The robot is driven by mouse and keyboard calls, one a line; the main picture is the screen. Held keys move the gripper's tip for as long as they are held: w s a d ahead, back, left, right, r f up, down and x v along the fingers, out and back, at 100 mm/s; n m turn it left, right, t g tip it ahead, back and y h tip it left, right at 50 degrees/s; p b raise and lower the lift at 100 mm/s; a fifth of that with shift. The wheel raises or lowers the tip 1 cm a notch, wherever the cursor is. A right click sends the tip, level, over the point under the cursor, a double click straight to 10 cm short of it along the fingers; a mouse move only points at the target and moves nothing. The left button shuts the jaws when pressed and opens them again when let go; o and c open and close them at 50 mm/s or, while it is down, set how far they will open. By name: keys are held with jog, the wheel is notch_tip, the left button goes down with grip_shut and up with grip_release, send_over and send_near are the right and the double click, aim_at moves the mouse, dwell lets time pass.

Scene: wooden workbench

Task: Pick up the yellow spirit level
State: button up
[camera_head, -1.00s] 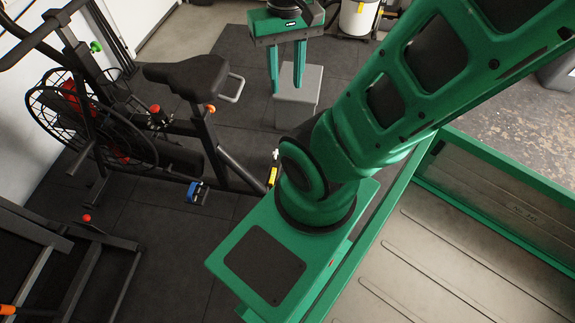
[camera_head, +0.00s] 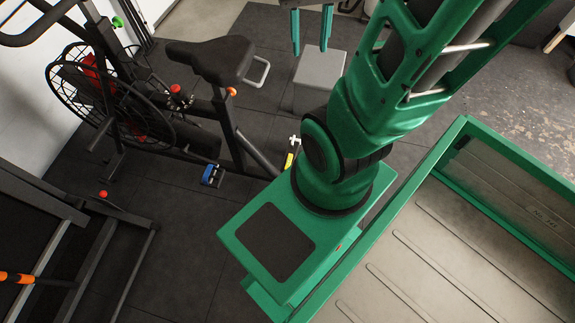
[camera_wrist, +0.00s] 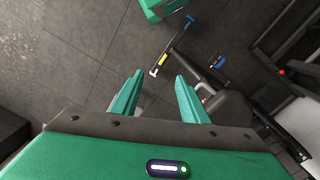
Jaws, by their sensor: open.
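My gripper shows at the top of the head view (camera_head: 311,48), its two green fingers apart and pointing down, with nothing between them. In the wrist view (camera_wrist: 159,76) the fingers are also spread and empty. A small yellow piece (camera_head: 289,161) with a white end shows low beside my green base in the head view, partly hidden by it. In the wrist view the yellow piece (camera_wrist: 163,60) lies along a thin dark bar just beyond the fingertips in the picture. It is too small to tell if this is the spirit level.
A grey box (camera_head: 320,78) stands on the dark floor mat below my gripper. An exercise bike with a black seat (camera_head: 212,57) stands to the left, with a small blue object (camera_head: 213,174) near it. A treadmill-like frame (camera_head: 95,255) is at lower left.

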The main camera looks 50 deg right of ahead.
jog(key=w+d+f, duration=0.6)
jog(key=w, duration=0.3)
jog(key=w+d+f+m, duration=0.1)
jog(key=w+d+f, duration=0.2)
jog(key=w+f, duration=0.35)
jog(key=w+d+f+m, duration=0.1)
jog(key=w+d+f, duration=0.25)
jog(key=f, duration=0.55)
jog(key=m, duration=0.3)
send_over(289, 162)
jog(key=shift+y, duration=0.3)
notch_tip(289, 162, down, 55)
jog(key=shift+w+f, duration=0.1)
jog(key=shift+f, duration=3.2)
jog(key=shift+c, duration=0.3)
